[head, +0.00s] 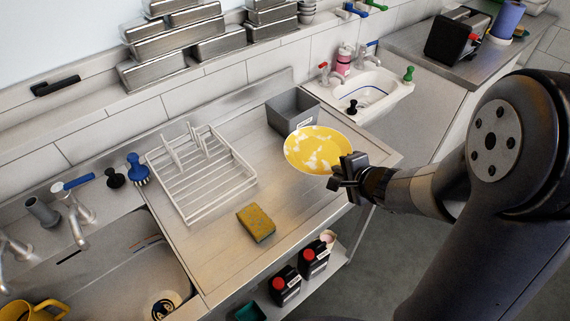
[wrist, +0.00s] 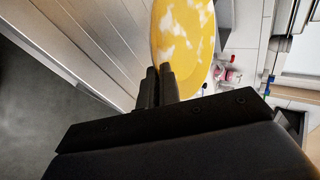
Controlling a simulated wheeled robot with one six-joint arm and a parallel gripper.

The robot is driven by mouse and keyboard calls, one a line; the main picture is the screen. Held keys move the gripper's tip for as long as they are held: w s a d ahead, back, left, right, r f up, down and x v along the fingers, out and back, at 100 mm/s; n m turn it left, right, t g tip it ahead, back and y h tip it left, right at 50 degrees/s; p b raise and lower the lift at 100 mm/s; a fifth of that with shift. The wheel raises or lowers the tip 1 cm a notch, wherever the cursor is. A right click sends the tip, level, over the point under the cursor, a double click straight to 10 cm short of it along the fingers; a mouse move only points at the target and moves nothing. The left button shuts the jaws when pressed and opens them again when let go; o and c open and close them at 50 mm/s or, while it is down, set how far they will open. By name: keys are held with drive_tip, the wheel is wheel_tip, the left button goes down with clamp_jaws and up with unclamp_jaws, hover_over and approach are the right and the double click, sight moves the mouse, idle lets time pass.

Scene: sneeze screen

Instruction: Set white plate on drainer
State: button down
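A round yellow plate with white patches (head: 319,149) is held at its rim by my gripper (head: 341,177), above the right part of the steel counter. It also shows in the wrist view (wrist: 185,45), where the fingers (wrist: 158,85) are closed on its near edge. The plate is tilted and stands clear of the drainer. The white wire drainer (head: 203,182) stands empty on the counter to the left, with upright prongs at its back. No all-white plate is clearly visible.
A grey bin (head: 285,112) stands right behind the plate. A yellow sponge (head: 256,222) lies in front of the drainer. Blue and black brushes (head: 137,170) stand left of it, by the large sink (head: 130,262). Bare counter lies between the drainer and the plate.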

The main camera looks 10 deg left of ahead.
sight(334, 202)
wheel_tip(334, 202, down, 10)
drive_tip(key=b, duration=0.6)
drive_tip(key=c, duration=2.1)
unclamp_jaws()
drive_tip(key=shift+f, duration=0.1)
drive_tip(key=shift+o, duration=0.8)
